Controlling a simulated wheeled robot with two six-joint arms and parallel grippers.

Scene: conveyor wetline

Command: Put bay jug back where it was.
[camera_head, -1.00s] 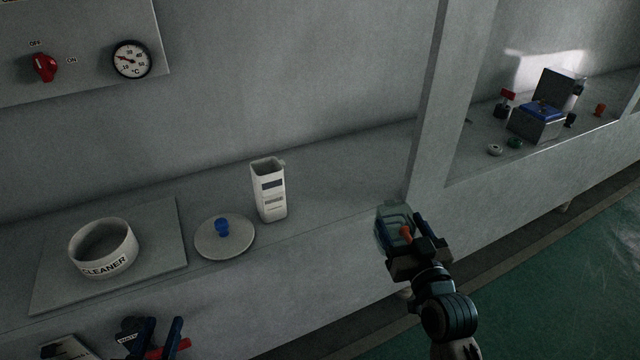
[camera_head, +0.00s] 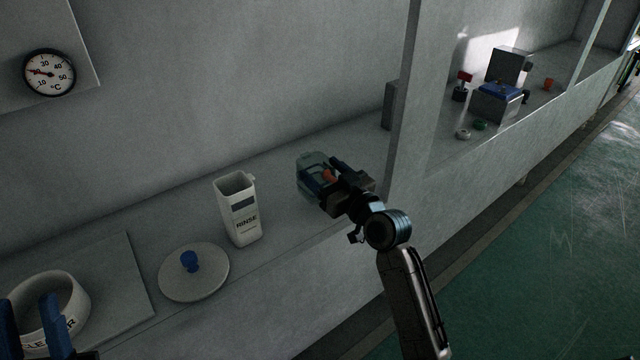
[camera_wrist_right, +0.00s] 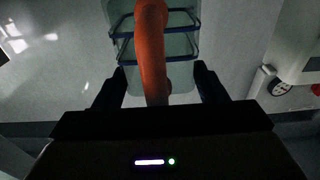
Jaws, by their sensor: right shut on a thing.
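The bay jug (camera_head: 313,162) is a clear, greenish vessel with an orange handle. My right gripper (camera_head: 328,178) is shut on it at the handle. In the head view the jug appears over the ledge, right of the white RINSE jug; whether its base touches the ledge I cannot tell. In the right wrist view the jug (camera_wrist_right: 180,45) shows its pale body, blue bands and the orange handle between my fingers. My left gripper (camera_head: 27,298) shows at the lower left, its blue fingers apart, in front of the CLEANER tub.
The RINSE jug (camera_head: 239,210) stands beside a round lid (camera_head: 194,275) with a blue knob. The CLEANER tub (camera_head: 75,293) sits on a flat plate (camera_head: 125,280). A pillar (camera_head: 410,120) rises right of my right gripper. A grey block (camera_head: 389,105) stands behind it.

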